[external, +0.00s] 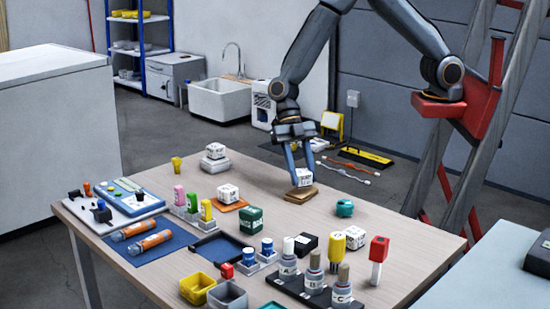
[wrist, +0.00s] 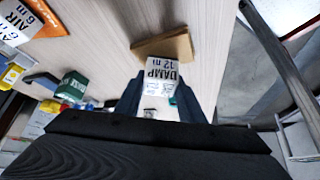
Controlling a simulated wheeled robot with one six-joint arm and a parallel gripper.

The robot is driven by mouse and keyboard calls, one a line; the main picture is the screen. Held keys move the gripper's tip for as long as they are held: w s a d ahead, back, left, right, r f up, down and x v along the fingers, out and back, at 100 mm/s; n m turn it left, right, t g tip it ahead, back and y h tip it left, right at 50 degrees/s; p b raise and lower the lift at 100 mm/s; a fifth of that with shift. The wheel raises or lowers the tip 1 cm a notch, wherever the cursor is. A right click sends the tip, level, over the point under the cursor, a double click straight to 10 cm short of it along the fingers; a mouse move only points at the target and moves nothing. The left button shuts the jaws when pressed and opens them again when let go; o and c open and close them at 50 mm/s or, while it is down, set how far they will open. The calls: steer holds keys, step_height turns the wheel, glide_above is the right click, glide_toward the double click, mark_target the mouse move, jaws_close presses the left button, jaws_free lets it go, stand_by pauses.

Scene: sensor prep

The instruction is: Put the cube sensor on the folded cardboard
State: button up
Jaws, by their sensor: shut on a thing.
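My gripper (external: 303,172) is shut on a white cube sensor (external: 304,178) with black print. In the wrist view the cube (wrist: 164,73) sits between the two fingers and its face reads "DAMP 12 m". The folded cardboard (external: 300,195), a small brown piece, lies on the table directly below the cube. It also shows in the wrist view (wrist: 178,46), just beyond the cube. The cube is at or very close to the cardboard's top; I cannot tell whether they touch.
Another white cube (external: 228,190) sits on an orange sheet (external: 231,206) to the left. A third stands on a white base (external: 215,160) further back. A green box (external: 251,219) and a teal item (external: 344,208) are nearby. Bottles and bins crowd the front.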

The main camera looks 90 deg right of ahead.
steer(key=shift+f, duration=0.9)
steer(key=shift+f, duration=0.15)
steer(key=o, duration=1)
steer(key=shift+o, duration=0.2)
